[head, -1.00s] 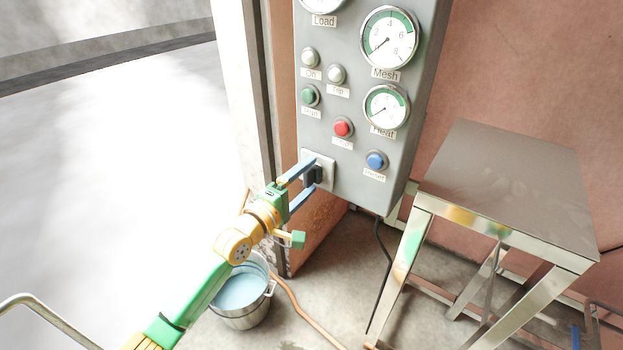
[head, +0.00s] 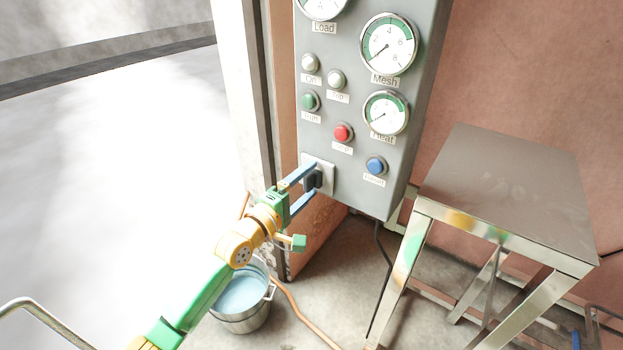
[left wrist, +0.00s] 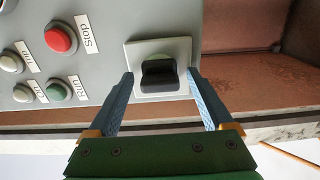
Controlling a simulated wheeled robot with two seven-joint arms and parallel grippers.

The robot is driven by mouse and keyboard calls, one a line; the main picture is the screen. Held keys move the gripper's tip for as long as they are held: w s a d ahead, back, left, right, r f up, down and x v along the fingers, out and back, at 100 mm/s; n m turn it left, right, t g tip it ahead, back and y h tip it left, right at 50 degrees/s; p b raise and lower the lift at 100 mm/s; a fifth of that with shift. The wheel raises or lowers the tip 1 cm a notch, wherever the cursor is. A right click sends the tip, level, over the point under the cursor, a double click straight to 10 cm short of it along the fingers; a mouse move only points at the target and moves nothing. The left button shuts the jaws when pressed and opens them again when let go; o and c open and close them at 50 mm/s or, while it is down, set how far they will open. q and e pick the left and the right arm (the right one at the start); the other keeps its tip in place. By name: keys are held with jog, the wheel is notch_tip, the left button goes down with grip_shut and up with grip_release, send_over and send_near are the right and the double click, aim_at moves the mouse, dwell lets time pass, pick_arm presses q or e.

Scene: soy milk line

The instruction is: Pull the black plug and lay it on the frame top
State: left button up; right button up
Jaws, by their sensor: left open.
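The black plug (head: 314,180) sits in a light square socket plate (head: 328,172) low on the grey control panel. In the left wrist view the plug (left wrist: 158,74) lies between and a little beyond the fingertips, with a gap on each side. My left gripper (head: 306,186) is open around the plug in the head view; its blue fingers also show in the left wrist view (left wrist: 160,84). The metal frame with a flat grey top (head: 510,190) stands to the right of the panel. My right gripper is not in view.
The panel (head: 350,110) carries gauges and buttons, with a red button (head: 343,132) and a blue button (head: 376,166) close to the plug. A bucket of pale liquid (head: 243,294) stands on the floor below my left arm. The frame top is bare.

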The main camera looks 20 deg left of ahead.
aim_at(305, 185)
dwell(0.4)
pick_arm(q)
grip_shut()
jog(key=shift+s+a+p, duration=0.1)
jog(key=shift+s+p, duration=0.1)
jog(key=shift+p, duration=0.3)
jog(key=shift+p+v, duration=0.45)
jog(key=shift+v, duration=0.35)
jog(key=shift+p+v, duration=1)
jog(key=shift+v, duration=0.95)
